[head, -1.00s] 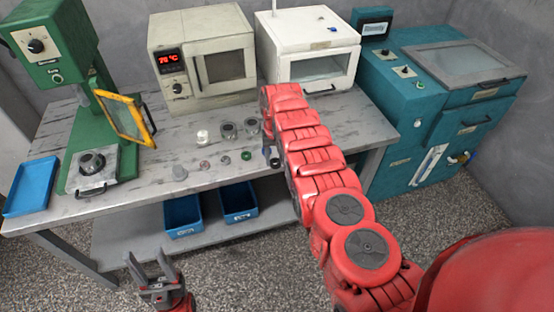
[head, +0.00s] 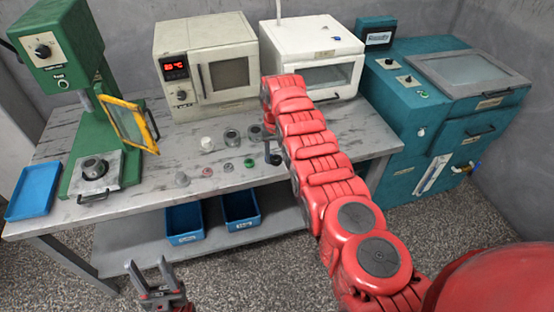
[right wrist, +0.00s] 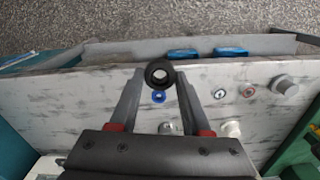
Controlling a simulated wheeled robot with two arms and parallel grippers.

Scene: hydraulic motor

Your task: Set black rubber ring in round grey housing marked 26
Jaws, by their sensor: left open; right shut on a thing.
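My right gripper (right wrist: 160,82) is shut on the black rubber ring (right wrist: 160,64), held between its fingertips above the bench. In the head view the ring (head: 275,159) shows as a small dark shape beside my right forearm. Two round grey housings stand on the bench, one at left (head: 232,137) and one at right (head: 256,132). No number is readable on either, so I cannot tell which is marked 26. In the right wrist view one grey part (right wrist: 168,128) shows between the fingers, partly hidden. My left gripper (head: 148,264) is open and empty, in front of the bench.
Small parts lie along the bench front: a blue ring (right wrist: 158,97), a green ring (head: 250,163), a reddish ring (head: 207,171) and a grey piece (head: 182,179). A white cup (head: 208,143) stands behind. A green press (head: 72,110) and ovens (head: 205,65) flank the work area.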

